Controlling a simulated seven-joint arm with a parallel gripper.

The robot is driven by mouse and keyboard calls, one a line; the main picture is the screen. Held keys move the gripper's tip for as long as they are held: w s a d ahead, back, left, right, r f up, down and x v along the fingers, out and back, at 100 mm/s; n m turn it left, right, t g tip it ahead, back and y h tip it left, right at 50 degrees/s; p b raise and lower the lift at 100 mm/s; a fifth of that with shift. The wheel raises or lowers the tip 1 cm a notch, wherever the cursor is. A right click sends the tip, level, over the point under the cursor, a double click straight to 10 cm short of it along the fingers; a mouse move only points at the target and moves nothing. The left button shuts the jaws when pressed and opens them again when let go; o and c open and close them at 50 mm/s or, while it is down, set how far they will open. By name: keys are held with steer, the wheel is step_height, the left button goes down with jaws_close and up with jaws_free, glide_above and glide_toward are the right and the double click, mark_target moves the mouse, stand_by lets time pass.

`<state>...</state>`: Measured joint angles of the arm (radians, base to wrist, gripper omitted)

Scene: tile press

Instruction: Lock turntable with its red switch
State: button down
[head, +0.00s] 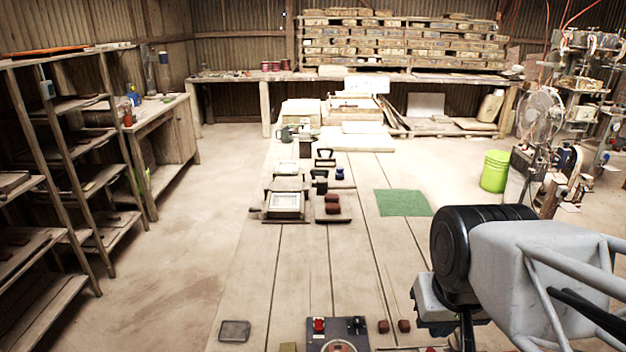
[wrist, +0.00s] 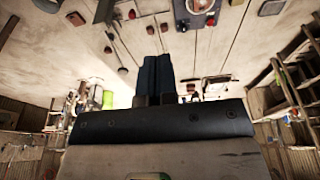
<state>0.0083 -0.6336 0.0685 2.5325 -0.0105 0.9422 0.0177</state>
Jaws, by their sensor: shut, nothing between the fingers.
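The turntable's grey control panel (head: 352,326) is at the bottom edge of the head view, with the red switch (head: 319,325) on its left and a dark knob on its right. The reddish-brown turntable disc (head: 338,346) is partly cut off below. The wrist view, upside down, shows the panel (wrist: 196,19) at the top with the red switch (wrist: 211,21). My gripper (wrist: 157,60) is shut and empty, apart from the switch.
Small dark red blocks (head: 404,326) lie on the bench between the panel and my gripper. A dark square plate (head: 234,331) lies left of the panel. A green mat (head: 403,202) and a press (head: 285,204) are farther back. The bench middle is clear.

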steer(key=shift+w, duration=0.1)
steer(key=n+g, duration=0.5)
steer(key=n, duration=1.3)
glide_above(318, 327)
steer(key=w, duration=0.4)
steer(key=w+x, duration=0.2)
steer(key=x, duration=0.9)
steer(key=w+f+x, duration=0.1)
steer(key=w+x, duration=0.2)
steer(key=x, duration=0.8)
steer(key=shift+s+a, duration=0.15)
steer(key=shift+s, duration=0.25)
steer(key=shift+f, duration=0.15)
steer(key=x, duration=1.3)
steer(key=shift+s+a+f, duration=0.1)
steer(key=shift+f, duration=0.25)
